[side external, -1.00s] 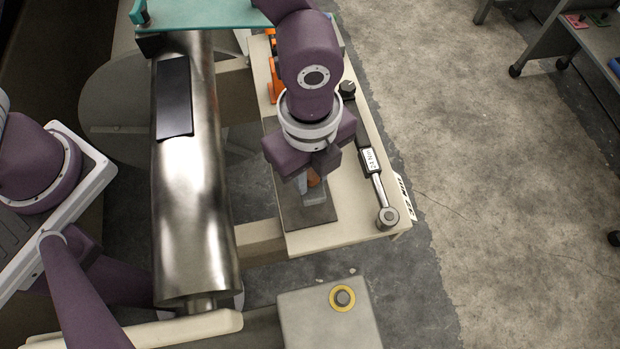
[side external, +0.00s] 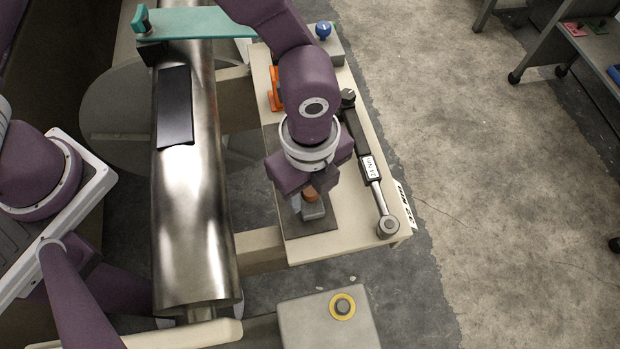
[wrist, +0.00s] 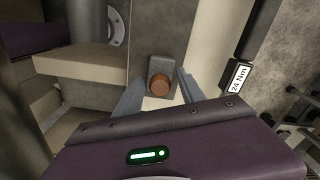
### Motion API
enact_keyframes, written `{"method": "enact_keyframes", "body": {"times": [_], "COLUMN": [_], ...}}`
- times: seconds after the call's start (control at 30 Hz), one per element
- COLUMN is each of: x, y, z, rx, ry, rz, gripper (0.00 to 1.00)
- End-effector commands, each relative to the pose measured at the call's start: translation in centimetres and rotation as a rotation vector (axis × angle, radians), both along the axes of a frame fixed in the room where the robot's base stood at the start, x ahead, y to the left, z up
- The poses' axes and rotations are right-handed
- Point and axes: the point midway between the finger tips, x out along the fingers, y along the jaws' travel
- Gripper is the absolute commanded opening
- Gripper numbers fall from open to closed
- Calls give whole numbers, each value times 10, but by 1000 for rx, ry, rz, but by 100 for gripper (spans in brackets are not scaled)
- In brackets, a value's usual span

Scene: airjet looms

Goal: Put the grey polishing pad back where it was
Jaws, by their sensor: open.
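The grey polishing pad (side external: 314,211) is a small grey block with an orange-brown knob on top. It sits on a dark grey plate (side external: 325,228) at the front of the cream bench. My gripper (wrist: 159,92) is open, with its two fingers on either side of the knob in the wrist view, where the pad (wrist: 165,65) shows between and beyond them. In the side view, my gripper (side external: 307,190) hangs just above and behind the pad and partly covers it. I cannot tell whether the fingers touch it.
A torque wrench (side external: 369,170) lies along the bench's right side. A large shiny roller (side external: 195,220) with a dark rectangular sheet (side external: 175,105) stands left. A teal bar (side external: 190,23), orange part (side external: 274,92) and blue knob (side external: 323,30) are farther back. A button box (side external: 325,318) is in front.

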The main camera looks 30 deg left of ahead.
Motion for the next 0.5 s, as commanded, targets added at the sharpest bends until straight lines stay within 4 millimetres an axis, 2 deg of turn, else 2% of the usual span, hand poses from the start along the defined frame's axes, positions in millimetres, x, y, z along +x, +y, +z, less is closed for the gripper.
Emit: {"method": "enact_keyframes", "body": {"times": [0.3, 0.5], "x": [1, 0], "y": [-1, 0], "z": [80, 114], "rx": [-5, -3], "ry": [-5, -2], "rz": [1, 0], "gripper": [47, 47]}}
